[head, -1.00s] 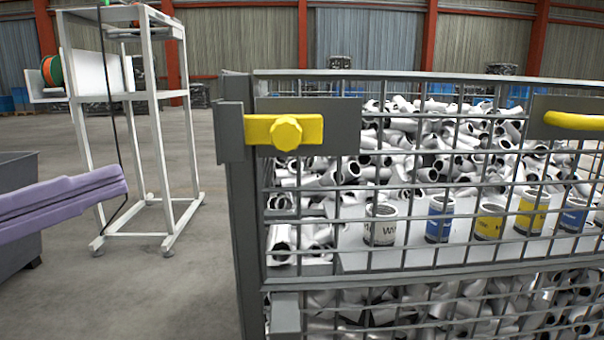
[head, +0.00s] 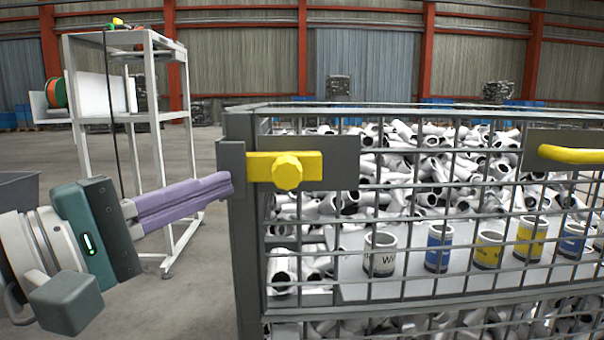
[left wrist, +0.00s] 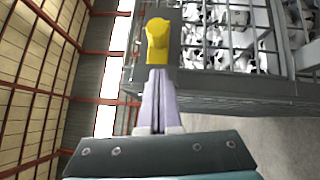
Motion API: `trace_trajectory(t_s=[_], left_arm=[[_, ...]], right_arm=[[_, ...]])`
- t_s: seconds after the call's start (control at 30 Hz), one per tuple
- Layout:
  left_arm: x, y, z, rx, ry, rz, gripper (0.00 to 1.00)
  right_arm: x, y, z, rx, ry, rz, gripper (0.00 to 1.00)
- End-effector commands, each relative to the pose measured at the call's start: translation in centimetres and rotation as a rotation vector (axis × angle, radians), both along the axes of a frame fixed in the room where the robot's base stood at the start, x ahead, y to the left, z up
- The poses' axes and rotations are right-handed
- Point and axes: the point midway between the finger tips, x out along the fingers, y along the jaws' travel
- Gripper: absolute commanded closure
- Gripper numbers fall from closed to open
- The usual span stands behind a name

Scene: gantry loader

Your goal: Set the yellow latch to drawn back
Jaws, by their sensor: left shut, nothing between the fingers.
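The yellow latch (head: 286,170) is a bar with a faceted knob on a grey plate at the upper left corner of the wire cage (head: 240,250). It also shows in the left wrist view (left wrist: 158,41), just beyond my fingertips. My left gripper (head: 228,184) is shut and empty, its purple fingers pointing right. Its tips are at the left side of the cage's corner post, close to the latch's left end. I cannot tell whether they touch it. In the left wrist view the fingers (left wrist: 155,80) are together. My right gripper is not in view.
A yellow handle (head: 570,154) is on the cage's right plate. Several cans, such as a blue one (head: 438,248), stand inside among white pipe pieces. A white frame stand (head: 160,150) is behind my left arm. A grey bin (head: 18,188) is at the left edge.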

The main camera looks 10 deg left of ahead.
Motion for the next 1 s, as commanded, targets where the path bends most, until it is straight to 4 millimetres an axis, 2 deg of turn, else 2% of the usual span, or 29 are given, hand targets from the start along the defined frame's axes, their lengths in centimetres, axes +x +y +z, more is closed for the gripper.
trace_trajectory(t_s=[0.03,0.2,0.67,1.0], left_arm=[[0.1,-1.2,0.5,-0.005,0.001,-0.008,1.0],[0.6,-2.9,0.6,-0.003,0.001,-0.007,1.0],[0.7,-3.5,0.5,-0.002,0.001,-0.006,1.0],[1.7,-6.8,0.6,-0.004,0.0,-0.007,1.0]], right_arm=[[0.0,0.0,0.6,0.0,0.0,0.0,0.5],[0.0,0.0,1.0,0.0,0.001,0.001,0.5],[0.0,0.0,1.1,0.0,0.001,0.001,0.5],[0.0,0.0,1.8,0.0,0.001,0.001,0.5]])
